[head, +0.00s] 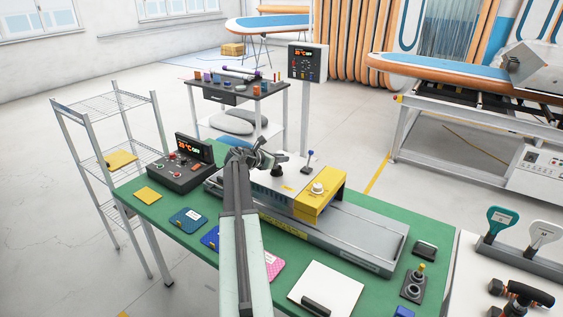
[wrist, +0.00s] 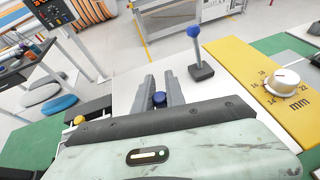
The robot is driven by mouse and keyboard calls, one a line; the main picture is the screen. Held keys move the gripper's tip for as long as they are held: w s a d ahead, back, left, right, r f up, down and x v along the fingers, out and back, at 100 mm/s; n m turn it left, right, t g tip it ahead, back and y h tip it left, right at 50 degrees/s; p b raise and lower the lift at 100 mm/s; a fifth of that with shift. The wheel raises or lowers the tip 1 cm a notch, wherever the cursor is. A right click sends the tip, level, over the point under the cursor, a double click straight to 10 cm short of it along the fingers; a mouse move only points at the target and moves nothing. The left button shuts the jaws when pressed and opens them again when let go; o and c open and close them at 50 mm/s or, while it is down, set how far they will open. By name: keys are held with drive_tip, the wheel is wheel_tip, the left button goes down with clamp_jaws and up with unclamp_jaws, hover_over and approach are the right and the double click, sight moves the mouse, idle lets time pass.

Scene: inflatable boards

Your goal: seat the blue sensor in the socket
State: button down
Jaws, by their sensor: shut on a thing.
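The blue sensor (wrist: 158,99) shows in the wrist view as a small round blue top between the two grey fingers of my gripper (wrist: 161,88). The gripper is shut on it. In the head view my gripper (head: 266,159) is over the left end of the machine's white top (head: 296,172), and I cannot make out the sensor there. The white top also lies under and beyond the fingers in the wrist view (wrist: 130,82). I cannot tell how far above it the sensor is. I cannot pick out the socket; the gripper hides part of the top.
A blue-knobbed lever (wrist: 201,70) stands just beyond the fingers, to the right. A yellow block (head: 318,205) with a white dial is at the machine's right. A control box (head: 180,172) is at left. Coloured pads and a white board (head: 325,288) lie on the green bench.

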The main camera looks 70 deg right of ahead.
drive_tip(key=shift+f, duration=0.2)
drive_tip(key=c, duration=1.4)
unclamp_jaws()
drive_tip(key=shift+r, duration=0.3)
drive_tip(key=p+v, duration=0.4)
drive_tip(key=v, duration=0.8)
drive_tip(key=shift+f+p, duration=0.2)
drive_tip(key=shift+p, duration=0.15)
